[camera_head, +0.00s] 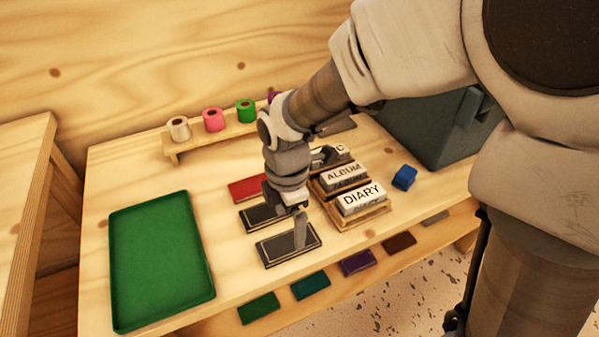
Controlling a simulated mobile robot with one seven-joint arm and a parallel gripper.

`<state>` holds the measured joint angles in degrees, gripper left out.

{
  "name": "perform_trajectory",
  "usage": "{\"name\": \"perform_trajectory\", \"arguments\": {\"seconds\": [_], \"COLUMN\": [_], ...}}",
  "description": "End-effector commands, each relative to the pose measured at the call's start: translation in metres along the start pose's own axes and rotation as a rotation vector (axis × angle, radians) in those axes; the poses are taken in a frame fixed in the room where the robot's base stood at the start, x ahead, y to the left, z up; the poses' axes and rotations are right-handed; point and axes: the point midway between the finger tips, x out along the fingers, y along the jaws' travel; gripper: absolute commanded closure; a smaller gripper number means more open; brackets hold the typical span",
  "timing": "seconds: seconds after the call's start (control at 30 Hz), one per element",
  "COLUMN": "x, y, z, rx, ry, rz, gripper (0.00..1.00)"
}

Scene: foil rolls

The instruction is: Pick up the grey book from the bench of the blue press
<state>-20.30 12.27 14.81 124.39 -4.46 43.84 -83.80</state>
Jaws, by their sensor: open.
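My gripper (300,238) points down over the front dark book (280,249), with one pale finger visible in front of it. The other finger is hidden or unclear, and I cannot tell whether the finger touches the book. A second dark book (258,217) lies just behind it, and a red book (246,189) behind that. All lie flat. I cannot tell which is the grey book. No blue press is clearly identifiable.
A green tray (117,270) lies at left. Stands labelled DIARY (361,200) and ALBUM (344,174) are close right of my gripper, near a blue block (404,178). Foil rolls stand on a rack (198,144). A dark bin (440,130) is at back right. Several books line the lower shelf.

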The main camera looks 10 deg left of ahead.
Motion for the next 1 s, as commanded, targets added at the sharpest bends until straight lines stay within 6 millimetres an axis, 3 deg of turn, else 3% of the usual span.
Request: {"name": "perform_trajectory", "arguments": {"seconds": [0.27, 0.53, 0.8, 1.0], "x": [0.018, 0.057, 0.06, 0.06], "y": [0.0, 0.001, 0.001, 0.001], "z": [-0.001, -0.003, -0.003, -0.003], "rx": [-0.001, 0.0, 0.001, 0.001], "ry": [0.0, -0.001, -0.001, -0.001], "rz": [-0.001, -0.001, 0.0, 0.0], "gripper": [0.0, 0.0, 0.0, 0.36]}}
